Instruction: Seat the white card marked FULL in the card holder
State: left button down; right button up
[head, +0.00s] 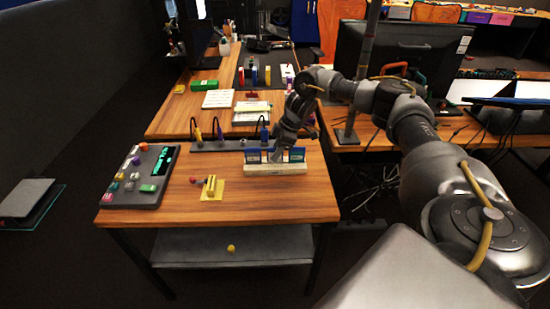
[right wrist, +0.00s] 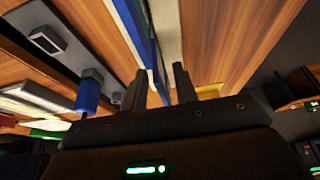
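The cream card holder (head: 277,169) stands near the right side of the front table. A blue card with a pale label (head: 253,157) stands at its left, and another blue card (head: 297,155) at its right. My right gripper (head: 276,157) points down at the holder between these cards. In the right wrist view my right gripper (right wrist: 160,68) has its fingers apart, with a blue card edge (right wrist: 134,28) and a pale strip running close by the gap. I cannot make out a white card marked FULL; the gripper hides the holder's middle. My left gripper is not in view.
A dark control panel (head: 140,176) with coloured buttons stands at the table's left. A yellow pad (head: 212,190) with small parts lies mid-table. A grey strip with upright plugs (head: 220,145) lies behind. The table front is clear. A monitor (head: 400,60) stands beyond my arm.

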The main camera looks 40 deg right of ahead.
jog(key=shift+w+a+f, duration=0.15)
jog(key=shift+a+f, duration=0.05)
jog(key=shift+f, duration=0.4)
grip_shut()
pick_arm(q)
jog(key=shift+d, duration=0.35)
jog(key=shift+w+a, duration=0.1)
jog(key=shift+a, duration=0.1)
pick_arm(e)
jog(key=shift+r, duration=0.55)
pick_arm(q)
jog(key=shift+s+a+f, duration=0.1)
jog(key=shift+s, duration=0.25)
pick_arm(e)
jog(key=s+a+r, duration=1)
jog(key=r, duration=0.2)
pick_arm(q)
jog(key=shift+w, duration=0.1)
